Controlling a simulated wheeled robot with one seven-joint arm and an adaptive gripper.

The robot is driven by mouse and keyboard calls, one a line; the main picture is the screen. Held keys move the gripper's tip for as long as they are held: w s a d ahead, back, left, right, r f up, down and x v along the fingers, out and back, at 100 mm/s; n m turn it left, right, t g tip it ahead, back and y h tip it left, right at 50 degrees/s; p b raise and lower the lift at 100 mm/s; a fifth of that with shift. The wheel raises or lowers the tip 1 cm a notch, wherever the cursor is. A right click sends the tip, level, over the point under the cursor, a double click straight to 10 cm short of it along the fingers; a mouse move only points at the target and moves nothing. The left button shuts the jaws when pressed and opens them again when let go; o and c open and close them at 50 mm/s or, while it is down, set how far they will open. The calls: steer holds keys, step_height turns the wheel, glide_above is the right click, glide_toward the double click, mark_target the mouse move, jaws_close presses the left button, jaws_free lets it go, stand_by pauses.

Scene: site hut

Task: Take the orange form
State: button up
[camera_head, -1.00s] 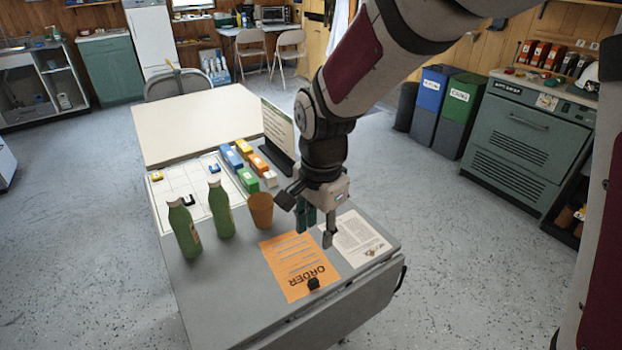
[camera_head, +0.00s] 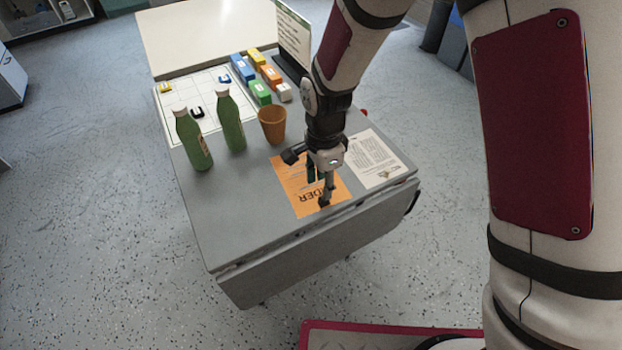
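The orange form (camera_head: 288,183) lies flat on the grey table top near its front edge, with "ORDER" printed upside down in the picture. A small black object (camera_head: 324,203) sits at the form's front end. My gripper (camera_head: 320,184) is pointed down over the right part of the form and hides some of it. Its fingers look apart, with nothing visible between them. One fingertip overlaps the black object in the picture; I cannot tell if they touch.
A white printed sheet (camera_head: 376,160) lies right of the form. An orange cup (camera_head: 272,125) and two green bottles (camera_head: 230,122) (camera_head: 192,140) stand behind and left. Coloured blocks (camera_head: 270,76) and a white grid sheet (camera_head: 180,98) lie farther back. The table's front left is clear.

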mark_target(320, 199)
steer(key=f, duration=0.5)
steer(key=shift+s+f, duration=0.1)
steer(key=shift+s, duration=0.15)
jaws_close()
